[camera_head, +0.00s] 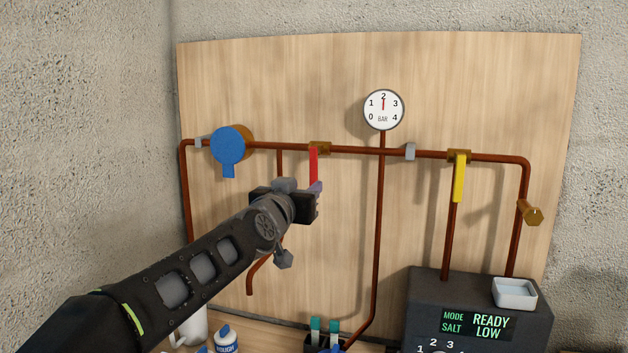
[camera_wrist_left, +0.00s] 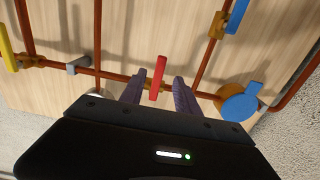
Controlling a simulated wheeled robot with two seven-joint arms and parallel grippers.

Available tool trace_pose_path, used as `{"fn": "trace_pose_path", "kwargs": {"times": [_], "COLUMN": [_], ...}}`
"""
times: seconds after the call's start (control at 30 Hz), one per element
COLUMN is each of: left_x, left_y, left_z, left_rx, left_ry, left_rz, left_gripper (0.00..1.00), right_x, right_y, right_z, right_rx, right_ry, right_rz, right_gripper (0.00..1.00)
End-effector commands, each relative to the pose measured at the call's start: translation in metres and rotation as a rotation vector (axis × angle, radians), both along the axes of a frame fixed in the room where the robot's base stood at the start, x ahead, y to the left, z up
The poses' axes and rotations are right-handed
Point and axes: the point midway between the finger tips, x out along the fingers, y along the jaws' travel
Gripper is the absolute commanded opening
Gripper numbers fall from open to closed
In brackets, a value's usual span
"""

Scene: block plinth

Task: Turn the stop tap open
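A red lever (camera_head: 313,165) sits on a brass valve (camera_head: 320,147) on the horizontal copper pipe and hangs straight down, across the pipe. I cannot tell from any label which tap is the stop tap. My left gripper (camera_head: 317,188) is at the lower end of the red lever, partly hidden by its own wrist. In the left wrist view the red lever (camera_wrist_left: 158,78) lies between the two open fingers (camera_wrist_left: 160,76), with a visible gap on each side. My right gripper is not in view.
A yellow lever (camera_head: 460,182) hangs down at the right. A round blue fitting (camera_head: 229,146) is at the left, and a blue lever (camera_wrist_left: 238,14) shows in the wrist view. The gauge (camera_head: 383,109) reads about 2. A dark box (camera_head: 425,297) stands below right.

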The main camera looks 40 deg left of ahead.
Motion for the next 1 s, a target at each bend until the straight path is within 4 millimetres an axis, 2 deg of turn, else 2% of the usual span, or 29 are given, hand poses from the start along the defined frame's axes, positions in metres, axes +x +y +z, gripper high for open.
{"fn": "trace_pose_path", "kwargs": {"times": [0.5, 0.83, 1.0], "left_x": [0.065, 0.069, 0.069], "left_y": [0.022, 0.024, 0.024], "left_z": [0.001, 0.0, 0.0], "left_rx": [-0.001, 0.0, 0.0], "left_ry": [0.003, 0.001, 0.001], "left_rz": [-0.002, 0.0, 0.0], "left_gripper": [0.38, 0.38, 0.26], "right_x": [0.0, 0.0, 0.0], "right_y": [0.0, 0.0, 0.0], "right_z": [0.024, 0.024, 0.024], "right_rx": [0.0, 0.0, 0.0], "right_ry": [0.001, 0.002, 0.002], "right_rz": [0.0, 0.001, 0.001], "right_gripper": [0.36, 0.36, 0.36]}}
